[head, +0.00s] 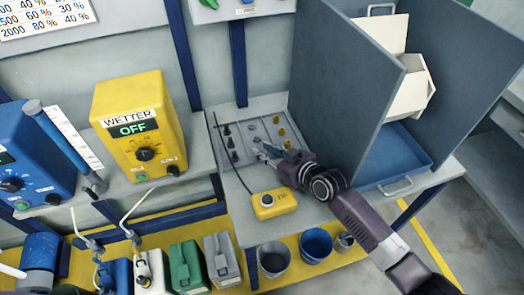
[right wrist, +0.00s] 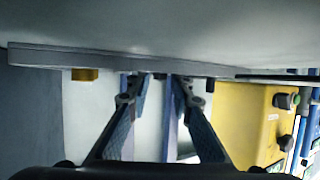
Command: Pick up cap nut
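Small parts stand in rows on a grey tray (head: 236,112) on the bench in the head view. Dark parts (head: 230,143) are on the left, small grey ones in the middle, and gold ones (head: 281,132) on the right. I cannot tell for sure which are cap nuts. My right gripper (head: 263,151) is low over the near part of the tray. In the right wrist view my right gripper (right wrist: 160,84) has its fingers apart, with nothing clearly between them. A gold part (right wrist: 85,74) shows to the left of the fingers there. My left gripper is not in view.
A yellow button box (head: 268,203) sits in front of the tray. Tall grey panels (head: 345,85), a blue tray (head: 408,160) and a white bin (head: 410,95) stand on the right. A yellow wetter unit (head: 138,125) is on the left. Buckets (head: 316,243) stand below.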

